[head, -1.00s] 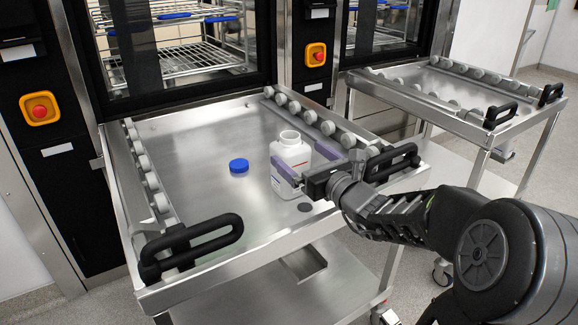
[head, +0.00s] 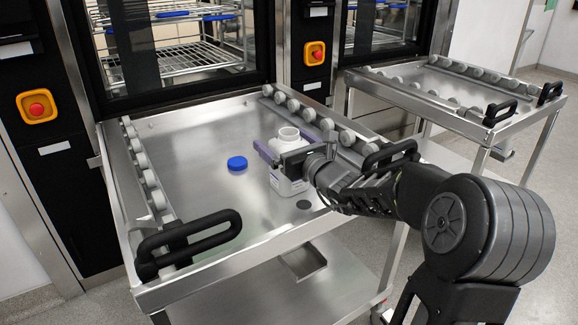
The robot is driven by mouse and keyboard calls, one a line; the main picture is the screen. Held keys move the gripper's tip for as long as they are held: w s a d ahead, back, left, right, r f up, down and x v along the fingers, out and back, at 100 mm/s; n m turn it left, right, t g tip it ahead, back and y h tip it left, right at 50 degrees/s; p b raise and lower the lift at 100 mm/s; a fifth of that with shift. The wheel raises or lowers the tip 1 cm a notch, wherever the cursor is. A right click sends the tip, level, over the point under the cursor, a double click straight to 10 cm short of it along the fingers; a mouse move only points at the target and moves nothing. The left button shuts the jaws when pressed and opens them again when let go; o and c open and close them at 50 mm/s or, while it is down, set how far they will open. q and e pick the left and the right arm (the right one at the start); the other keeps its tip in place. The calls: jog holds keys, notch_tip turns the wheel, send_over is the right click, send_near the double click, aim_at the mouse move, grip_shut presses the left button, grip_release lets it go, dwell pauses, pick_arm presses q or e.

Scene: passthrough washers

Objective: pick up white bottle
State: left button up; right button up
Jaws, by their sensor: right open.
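The white bottle (head: 291,186) stands upright and uncapped on the steel trolley top (head: 195,205), right of the middle. My right gripper (head: 283,146) is at the upper part of the bottle. Its purple fingers are spread, one at the bottle's left side and one behind its right side. The gripper body hides part of the bottle's front, and I cannot tell whether the fingers touch it. A blue cap (head: 237,163) lies on the trolley to the left of the bottle. My left gripper is not in view.
Grey rollers line the trolley's left (head: 147,175) and right (head: 320,124) sides. Black handles rise at the front left (head: 190,240) and front right (head: 392,155). A washer with a rack stands behind. A second trolley (head: 430,90) is at right.

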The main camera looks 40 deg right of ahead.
jog(key=shift+w, duration=0.1)
jog(key=shift+c, duration=0.3)
jog(key=c, duration=1.4)
